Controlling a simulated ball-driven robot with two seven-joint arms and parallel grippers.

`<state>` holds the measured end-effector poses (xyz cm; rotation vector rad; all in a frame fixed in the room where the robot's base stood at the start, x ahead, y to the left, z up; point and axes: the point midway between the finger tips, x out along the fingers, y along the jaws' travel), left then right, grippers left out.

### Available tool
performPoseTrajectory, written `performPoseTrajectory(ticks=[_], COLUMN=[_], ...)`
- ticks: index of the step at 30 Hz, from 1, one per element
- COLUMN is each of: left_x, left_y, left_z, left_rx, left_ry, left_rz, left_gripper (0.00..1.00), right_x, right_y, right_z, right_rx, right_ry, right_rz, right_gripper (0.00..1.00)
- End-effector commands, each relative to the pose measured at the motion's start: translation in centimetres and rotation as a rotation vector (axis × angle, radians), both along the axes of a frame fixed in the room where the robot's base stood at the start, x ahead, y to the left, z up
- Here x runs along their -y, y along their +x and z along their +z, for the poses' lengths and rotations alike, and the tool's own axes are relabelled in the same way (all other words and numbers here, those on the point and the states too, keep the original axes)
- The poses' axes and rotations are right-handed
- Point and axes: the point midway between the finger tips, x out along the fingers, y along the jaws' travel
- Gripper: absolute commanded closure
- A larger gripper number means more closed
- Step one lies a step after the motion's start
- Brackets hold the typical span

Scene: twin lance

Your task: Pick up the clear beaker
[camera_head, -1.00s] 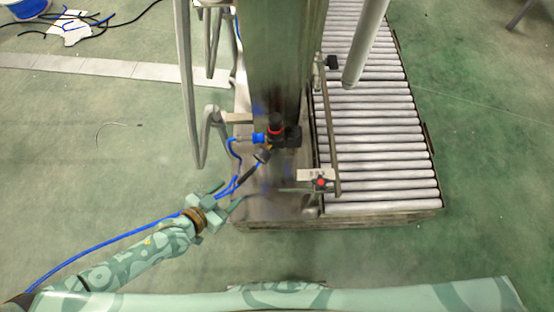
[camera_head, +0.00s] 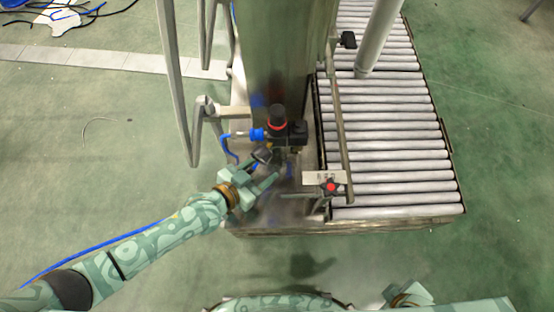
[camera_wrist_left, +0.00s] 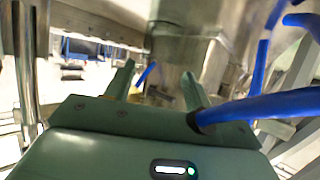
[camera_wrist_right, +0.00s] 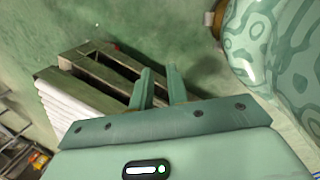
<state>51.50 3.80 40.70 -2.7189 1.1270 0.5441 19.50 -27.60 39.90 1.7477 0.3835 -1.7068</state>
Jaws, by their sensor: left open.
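I cannot make out a clear beaker in any view. My left gripper (camera_head: 262,176) is open in the head view, with its fingers just below and in front of a black valve unit with a red ring (camera_head: 278,130). I cannot tell whether it touches the unit. In the left wrist view, the fingers (camera_wrist_left: 157,84) are spread wide with nothing held between them, and a blurred metal surface lies beyond. My right gripper (camera_head: 408,296) shows at the bottom edge of the head view. Its fingers (camera_wrist_right: 158,72) have a narrow, empty gap between them in the right wrist view.
A metal column (camera_head: 282,60) stands behind the valve unit. A roller conveyor (camera_head: 395,165) lies to its right, with a red knob (camera_head: 331,187) at its near left corner. Bent metal tubes (camera_head: 177,90) and a blue hose (camera_wrist_left: 260,106) are close to the left gripper. Green floor is open on the left.

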Motion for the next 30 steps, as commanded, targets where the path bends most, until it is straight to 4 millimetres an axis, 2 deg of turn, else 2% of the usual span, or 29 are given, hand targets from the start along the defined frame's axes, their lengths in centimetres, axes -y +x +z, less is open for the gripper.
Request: performPoseTrajectory(ticks=[10,19,20,22,26,30], left_x=[3.1,3.6,3.6,3.6,3.6,3.6], left_y=[3.0,3.6,3.6,3.6,3.6,3.6], left_z=[-1.9,-1.7,-1.7,-1.7,-1.7,-1.7], left_rx=[-0.004,0.001,0.001,0.001,0.001,0.001], left_ry=[-0.001,0.0,0.0,0.0,0.0,0.0], left_rz=[0.0,0.0,0.0,0.0,0.0,0.0], left_gripper=[0.46,0.46,0.51,0.71,0.77,0.77], right_x=[-3.3,-3.9,-3.9,-3.9,-3.9,-3.9], right_y=[3.1,3.8,3.8,3.8,3.8,3.8], right_z=[0.3,0.9,0.9,0.9,0.9,0.9], right_rx=[0.128,0.16,0.16,0.16,0.159,0.158], right_ry=[0.123,0.147,0.147,0.147,0.146,0.146], right_rz=[-0.035,-0.042,-0.042,-0.042,-0.042,-0.042], right_gripper=[0.84,0.84,0.84,0.84,0.84,0.84])
